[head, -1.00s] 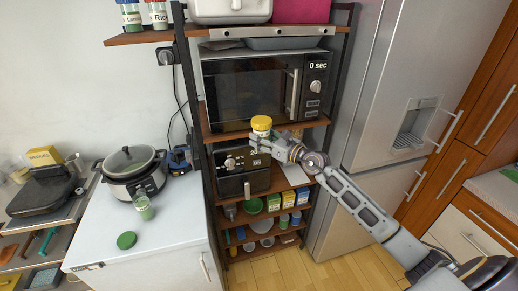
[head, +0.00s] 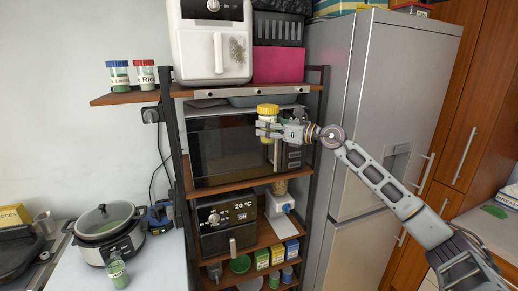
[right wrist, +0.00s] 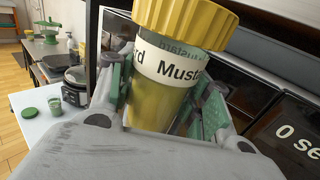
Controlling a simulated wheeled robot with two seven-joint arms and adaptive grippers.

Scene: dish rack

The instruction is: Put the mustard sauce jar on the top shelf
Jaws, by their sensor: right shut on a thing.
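The mustard sauce jar (head: 268,111) has a yellow lid and is held upright in front of the microwave in the head view. In the right wrist view the jar (right wrist: 160,95) shows its white "Mustard" label between the green finger pads. My right gripper (head: 268,129) is shut on the jar's body below the lid. The top shelf (head: 124,97) is a brown board at the upper left, level with the shelf above the microwave. Two jars with labels, one blue-lidded (head: 118,73) and one red-lidded (head: 145,74), stand on it. My left gripper is not in view.
The microwave (head: 222,150) is right behind the held jar. A white air fryer (head: 212,45) and a pink box (head: 278,65) stand above it. A dark rack post (head: 169,110) stands beside the board. The board's left end is bare.

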